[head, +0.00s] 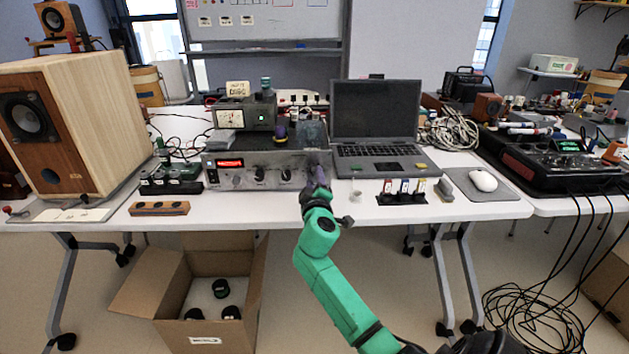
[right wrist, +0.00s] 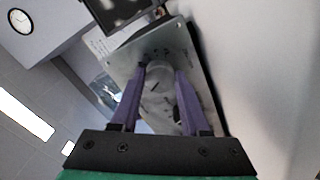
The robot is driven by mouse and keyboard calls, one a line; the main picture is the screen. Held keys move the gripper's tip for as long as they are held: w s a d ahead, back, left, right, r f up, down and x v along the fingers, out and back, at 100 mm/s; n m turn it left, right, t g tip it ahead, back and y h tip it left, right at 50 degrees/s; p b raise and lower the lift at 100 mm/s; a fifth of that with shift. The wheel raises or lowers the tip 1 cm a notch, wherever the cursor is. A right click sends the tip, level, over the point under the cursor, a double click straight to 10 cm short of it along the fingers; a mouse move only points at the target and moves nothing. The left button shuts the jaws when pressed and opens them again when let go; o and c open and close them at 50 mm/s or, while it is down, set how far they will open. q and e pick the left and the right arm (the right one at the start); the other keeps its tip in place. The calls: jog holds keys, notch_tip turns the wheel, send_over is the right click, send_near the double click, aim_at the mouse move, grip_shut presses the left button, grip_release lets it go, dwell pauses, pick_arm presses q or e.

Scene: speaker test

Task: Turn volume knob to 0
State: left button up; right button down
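The grey amplifier (head: 222,180) stands at the table's front edge, with a red display at its left and several dark knobs on its front. My right gripper (head: 318,172) is at the right end of this panel in the head view and hides that part. In the right wrist view its purple fingers (right wrist: 162,75) stand on either side of a large silver knob (right wrist: 158,88) with a dark pointer line. The knob fills the space between them, with no clear gap. I cannot read a volume label or scale. My left gripper is out of view.
A laptop (head: 375,120) stands behind right of the panel. Small bottles in a black rack (head: 402,198) and a small white cup (head: 356,197) are just right of my gripper. A wooden speaker (head: 95,125) is at left; an open cardboard box (head: 245,290) is below.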

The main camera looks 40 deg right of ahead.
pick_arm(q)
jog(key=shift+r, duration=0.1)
